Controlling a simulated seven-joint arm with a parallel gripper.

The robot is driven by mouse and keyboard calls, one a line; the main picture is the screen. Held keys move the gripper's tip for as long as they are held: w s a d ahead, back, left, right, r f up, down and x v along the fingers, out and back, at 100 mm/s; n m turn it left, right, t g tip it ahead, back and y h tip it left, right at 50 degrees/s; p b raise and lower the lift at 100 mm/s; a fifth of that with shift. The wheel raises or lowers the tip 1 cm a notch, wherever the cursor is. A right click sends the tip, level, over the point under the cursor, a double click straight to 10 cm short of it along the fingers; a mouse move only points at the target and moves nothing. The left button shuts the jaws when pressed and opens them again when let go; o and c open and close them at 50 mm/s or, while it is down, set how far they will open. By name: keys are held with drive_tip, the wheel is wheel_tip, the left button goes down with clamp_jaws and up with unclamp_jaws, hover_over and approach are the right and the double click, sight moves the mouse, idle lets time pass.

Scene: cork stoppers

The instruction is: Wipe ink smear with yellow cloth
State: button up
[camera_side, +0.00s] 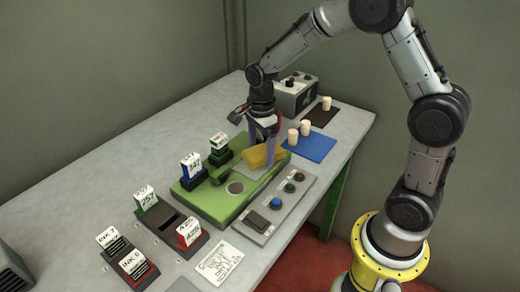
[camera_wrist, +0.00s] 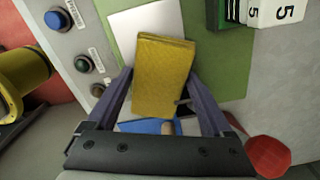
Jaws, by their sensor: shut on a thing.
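My gripper (camera_side: 266,138) is shut on the yellow cloth (camera_side: 258,157), a thick folded pad, at the far right part of the green base (camera_side: 205,205). In the wrist view the cloth (camera_wrist: 163,75) sits between my two purple-grey fingers (camera_wrist: 162,100). It is over a pale white sheet or plate (camera_wrist: 122,32) on the green surface. I cannot tell whether the cloth touches the plate. No ink smear shows in either view; the cloth and gripper cover part of the plate.
A grey button panel (camera_side: 262,222) runs along the base's near right side. A blue mat (camera_side: 318,148) with pale stoppers (camera_side: 305,128) lies to the right. A grey box (camera_side: 296,97) stands behind. Clear tabletop lies at left.

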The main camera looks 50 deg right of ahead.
drive_tip(key=shift+r, duration=2.9)
drive_tip(key=shift+r, duration=1.55)
